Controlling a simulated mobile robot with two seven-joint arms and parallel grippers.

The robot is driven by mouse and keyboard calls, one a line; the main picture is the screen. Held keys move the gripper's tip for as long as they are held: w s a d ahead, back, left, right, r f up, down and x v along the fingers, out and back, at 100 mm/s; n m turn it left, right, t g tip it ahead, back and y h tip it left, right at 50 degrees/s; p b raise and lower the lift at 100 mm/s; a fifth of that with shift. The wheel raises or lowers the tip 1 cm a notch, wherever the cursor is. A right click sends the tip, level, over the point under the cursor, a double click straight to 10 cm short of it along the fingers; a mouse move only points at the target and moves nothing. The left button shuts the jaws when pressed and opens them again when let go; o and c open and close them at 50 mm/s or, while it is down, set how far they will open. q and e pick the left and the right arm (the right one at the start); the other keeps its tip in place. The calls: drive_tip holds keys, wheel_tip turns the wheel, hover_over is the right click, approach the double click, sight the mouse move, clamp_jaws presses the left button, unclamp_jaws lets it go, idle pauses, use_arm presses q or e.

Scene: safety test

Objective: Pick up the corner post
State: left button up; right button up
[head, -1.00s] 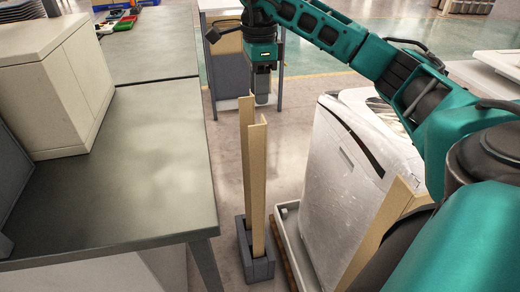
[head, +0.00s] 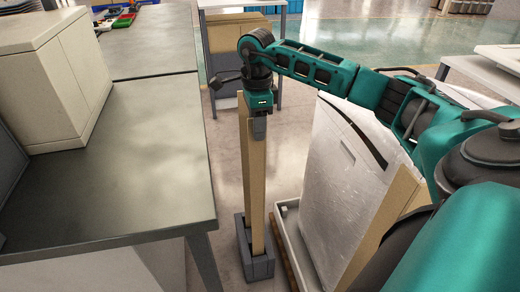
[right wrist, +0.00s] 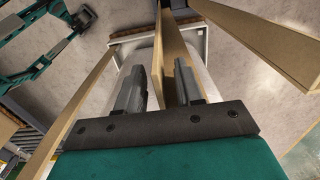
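Tan corner posts (head: 254,190) stand upright in a grey holder (head: 262,268) on the floor, between the table and the wrapped white unit. My right gripper (head: 259,128) points down at the top of the posts. In the right wrist view, its two fingers (right wrist: 160,90) are apart, and a tan post (right wrist: 172,45) runs between them with a gap at the left finger. Contact with the right finger is unclear. My left gripper cannot be made out.
A dark-topped table (head: 130,170) with a cream cabinet (head: 50,75) is close on the left. The wrapped white unit (head: 340,190) stands on the right, with another tan post (head: 393,210) at its corner. Open floor (head: 335,40) lies beyond.

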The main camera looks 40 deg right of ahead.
clamp_jaws()
idle(0.3)
idle(0.3)
